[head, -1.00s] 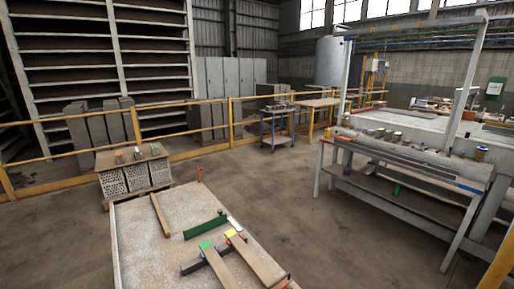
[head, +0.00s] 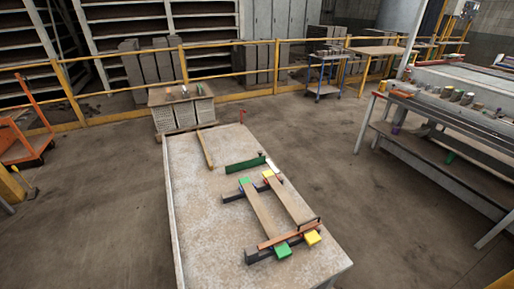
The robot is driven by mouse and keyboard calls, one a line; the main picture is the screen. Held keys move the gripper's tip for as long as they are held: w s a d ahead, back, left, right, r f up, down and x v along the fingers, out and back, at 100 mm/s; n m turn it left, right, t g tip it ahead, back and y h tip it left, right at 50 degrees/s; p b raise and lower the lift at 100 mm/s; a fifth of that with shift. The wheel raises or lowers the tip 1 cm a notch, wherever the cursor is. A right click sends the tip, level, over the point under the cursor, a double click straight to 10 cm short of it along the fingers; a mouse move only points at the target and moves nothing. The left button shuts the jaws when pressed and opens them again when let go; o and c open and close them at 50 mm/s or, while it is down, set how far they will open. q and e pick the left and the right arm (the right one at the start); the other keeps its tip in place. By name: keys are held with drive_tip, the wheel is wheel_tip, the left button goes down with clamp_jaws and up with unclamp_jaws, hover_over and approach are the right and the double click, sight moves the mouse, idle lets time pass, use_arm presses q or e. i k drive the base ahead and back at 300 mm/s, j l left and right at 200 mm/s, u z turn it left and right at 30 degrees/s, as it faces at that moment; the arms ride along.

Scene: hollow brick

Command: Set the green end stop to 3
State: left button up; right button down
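A jig lies on the pale worktable (head: 200,222) in the middle of the head view. Two wooden boards (head: 262,212) (head: 291,203) run side by side over dark crossbars. Small green blocks sit at the far end (head: 245,181) and near end (head: 283,250) of the left board. Yellow blocks sit at the far end (head: 268,173) and near end (head: 312,237) of the right board. An orange-brown bar (head: 277,240) crosses the near ends. I cannot tell which green block is the end stop, and no number is readable. Neither gripper is in view.
A dark green bar (head: 245,164) and a loose wooden strip (head: 205,148) lie farther back on the table. A workbench (head: 440,140) is at right, an orange trolley (head: 22,143) at left. Floor between is clear.

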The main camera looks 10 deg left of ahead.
sight(260, 160)
drive_tip(key=i+l+u, duration=0.15)
drive_tip(key=l, duration=0.35)
drive_tip(key=i+l+u, duration=0.1)
drive_tip(key=i+l, duration=0.15)
drive_tip(key=l, duration=0.25)
drive_tip(key=i+l+u, duration=0.15)
drive_tip(key=l, duration=0.4)
drive_tip(key=i+l+u, duration=0.15)
drive_tip(key=l, duration=0.4)
drive_tip(key=i+l+u, duration=0.1)
drive_tip(key=l, duration=0.45)
drive_tip(key=i+l+u, duration=0.15)
drive_tip(key=l, duration=0.45)
drive_tip(key=i+l+u, duration=0.1)
drive_tip(key=i+l, duration=0.15)
drive_tip(key=i+l+u, duration=0.1)
drive_tip(key=i+l, duration=0.15)
drive_tip(key=l, duration=0.15)
drive_tip(key=i+l+u, duration=0.1)
drive_tip(key=l, duration=0.3)
drive_tip(key=i+l+u, duration=0.1)
drive_tip(key=i+l, duration=0.2)
